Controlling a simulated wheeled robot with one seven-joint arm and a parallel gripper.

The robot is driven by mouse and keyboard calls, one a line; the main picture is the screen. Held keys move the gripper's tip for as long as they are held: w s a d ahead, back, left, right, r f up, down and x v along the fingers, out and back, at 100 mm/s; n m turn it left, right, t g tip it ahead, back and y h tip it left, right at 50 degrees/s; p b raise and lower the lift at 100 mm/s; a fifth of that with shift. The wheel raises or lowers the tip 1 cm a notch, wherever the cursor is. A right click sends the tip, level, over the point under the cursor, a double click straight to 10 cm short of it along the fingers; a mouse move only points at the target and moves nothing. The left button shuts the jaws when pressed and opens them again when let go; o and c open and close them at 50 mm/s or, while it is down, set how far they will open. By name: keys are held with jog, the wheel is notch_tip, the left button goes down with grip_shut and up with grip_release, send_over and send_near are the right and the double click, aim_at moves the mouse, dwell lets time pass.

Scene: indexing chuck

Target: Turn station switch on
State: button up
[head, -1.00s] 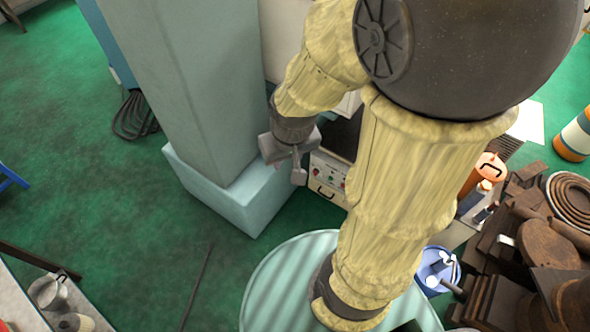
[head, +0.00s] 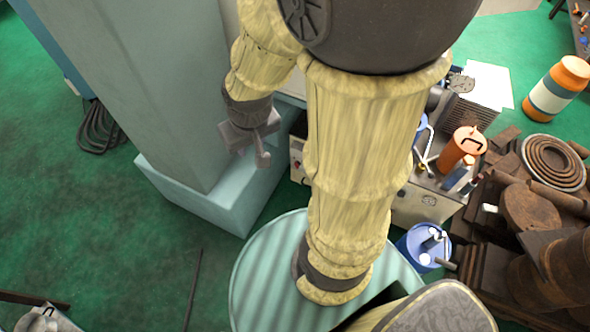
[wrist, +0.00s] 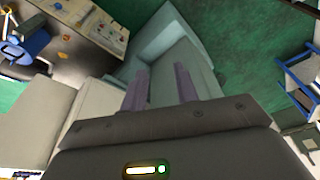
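My gripper (head: 250,150) hangs beside the large pale blue-green column, at the left of my arm in the head view. In the wrist view its two purplish fingers (wrist: 161,88) stand apart with nothing between them. A pale control panel (head: 297,160) shows as a narrow strip between the gripper and my forearm. Most of its face is hidden behind my arm. I cannot make out the station switch or its position. The gripper appears apart from the panel.
The column's pale base (head: 205,195) stands close below the gripper. Right of my arm are a blue bucket (head: 424,247), an orange container (head: 462,147) and brown stacked parts (head: 530,210). Green floor (head: 110,220) is open at left.

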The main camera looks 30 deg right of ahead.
aim_at(297, 165)
jog(key=w+d+f+m+t+h+b, duration=0.1)
jog(key=w+f+m+t+b, duration=0.1)
jog(key=w+f+b, duration=0.85)
jog(key=w+d+f+m+t+h+b, duration=0.1)
jog(key=w+f+b, duration=0.2)
jog(key=f+b, duration=0.9)
jog(key=w+d+f+m+t+h+b, duration=0.2)
jog(key=w+f+b, duration=0.45)
jog(key=f, duration=1.05)
jog(key=d+f+h+b, duration=0.3)
jog(key=f+b, duration=0.6)
jog(key=f, duration=0.4)
jog(key=d+f+t+h+b, duration=0.1)
jog(key=d+f+h+b, duration=0.3)
jog(key=f+b, duration=0.5)
jog(key=d+f+h+b, duration=0.3)
jog(key=f+b, duration=0.7)
jog(key=f, duration=0.7)
jog(key=shift+d+m+h, duration=0.15)
jog(key=shift+m+h, duration=0.25)
jog(key=shift+h, duration=0.3)
jog(key=b+x, duration=0.6)
jog(key=x, duration=1.1)
jog(key=shift+w+r+b, duration=0.2)
jog(key=shift+b, duration=0.2)
jog(key=shift+d, duration=0.1)
